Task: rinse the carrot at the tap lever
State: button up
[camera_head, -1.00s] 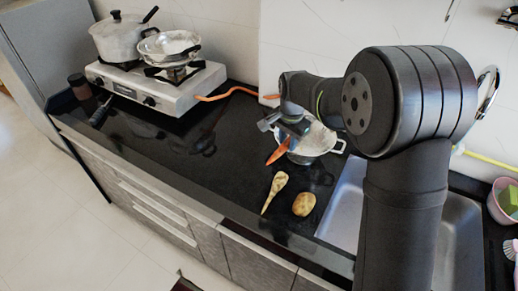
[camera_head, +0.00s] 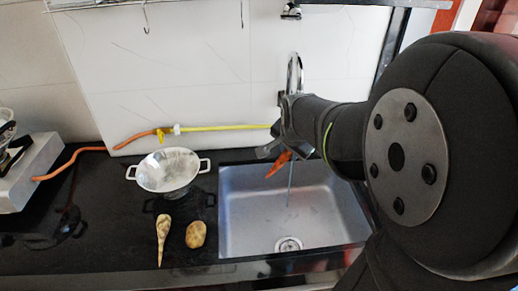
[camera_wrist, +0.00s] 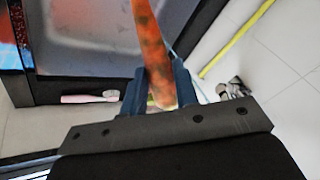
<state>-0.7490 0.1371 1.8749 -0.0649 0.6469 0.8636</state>
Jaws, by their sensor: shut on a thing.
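The orange carrot (camera_head: 278,165) hangs tilted from my gripper (camera_head: 285,152), above the back of the sink (camera_head: 240,215). In the wrist view, the carrot (camera_wrist: 150,45) shows brown spots and sits between the two fingers of my gripper (camera_wrist: 158,90), which is shut on it. The curved silver tap (camera_head: 294,70) rises behind my gripper, which hides its lower part. The lever is not clear. A thin water stream (camera_head: 290,187) falls into the sink close beside the carrot; I cannot tell if it touches it.
A white two-handled colander (camera_head: 168,170) stands left of the sink. A pale root vegetable (camera_head: 163,235) and a potato (camera_head: 196,234) lie on the black counter. A yellow hose (camera_head: 220,128) runs along the wall. The stove (camera_head: 30,170) is at far left.

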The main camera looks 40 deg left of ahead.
jog(key=w+a+f, duration=0.2)
jog(key=w+a, duration=0.5)
jog(key=w, duration=0.4)
jog(key=shift+w+f, duration=0.3)
jog(key=shift+w, duration=0.05)
dwell(0.5)
jog(key=shift+d, duration=0.15)
dwell(0.4)
jog(key=shift+w+d, duration=0.35)
jog(key=shift+s+a, duration=0.1)
jog(key=shift+s+a, duration=0.25)
jog(key=shift+a, duration=0.15)
